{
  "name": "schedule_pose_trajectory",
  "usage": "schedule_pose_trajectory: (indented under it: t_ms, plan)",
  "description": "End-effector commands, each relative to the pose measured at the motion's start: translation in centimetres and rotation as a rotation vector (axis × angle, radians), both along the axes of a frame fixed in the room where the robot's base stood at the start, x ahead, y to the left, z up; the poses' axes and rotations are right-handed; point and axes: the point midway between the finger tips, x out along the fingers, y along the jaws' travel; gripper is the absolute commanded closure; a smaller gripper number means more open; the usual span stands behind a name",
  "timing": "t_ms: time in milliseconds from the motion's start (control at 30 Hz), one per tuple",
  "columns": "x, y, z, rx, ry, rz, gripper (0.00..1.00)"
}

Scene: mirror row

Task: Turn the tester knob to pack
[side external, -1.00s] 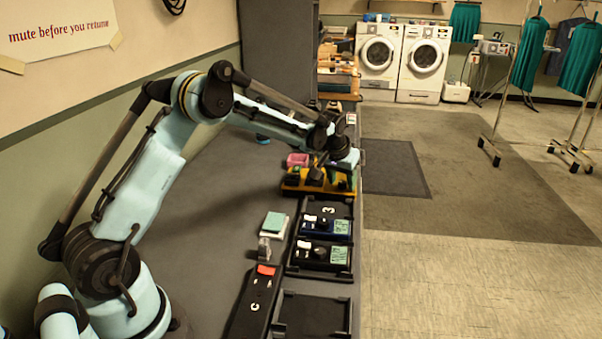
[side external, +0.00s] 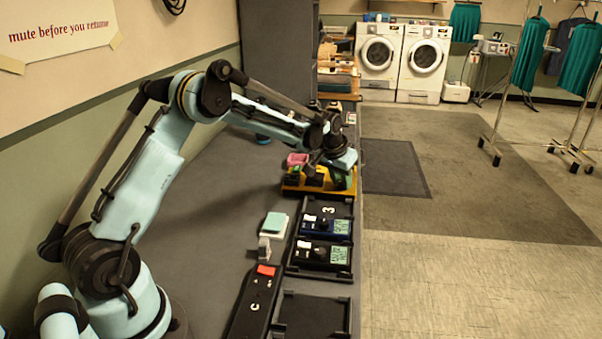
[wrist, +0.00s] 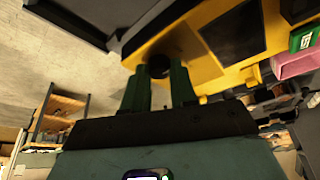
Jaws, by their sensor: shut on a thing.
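The yellow tester (side external: 300,190) sits at the far end of the dark bench, beyond the numbered trays. It also shows in the wrist view (wrist: 240,38), with a dark panel on its face. Its black round knob (wrist: 158,66) lies between the two green fingers of my gripper (wrist: 158,78). My gripper is shut on the knob. In the side view my gripper (side external: 335,172) is over the right part of the tester and hides the knob. The setting that the knob points to cannot be read.
A pink container (side external: 298,160) stands at the tester's back left. Nearer are a black tray (side external: 327,207) with blue and black devices, a notepad (side external: 275,222), a long black unit with a red tab (side external: 265,270) and an empty tray (side external: 312,315). The bench's left side is clear.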

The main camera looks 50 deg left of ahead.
Motion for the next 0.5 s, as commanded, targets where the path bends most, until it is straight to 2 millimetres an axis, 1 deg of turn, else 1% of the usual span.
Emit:
schedule_pose_trajectory:
  t_ms: [500]
  plan:
    - [0.00, 0.42, 0.03, -0.002, -0.001, -0.419, 1.00]
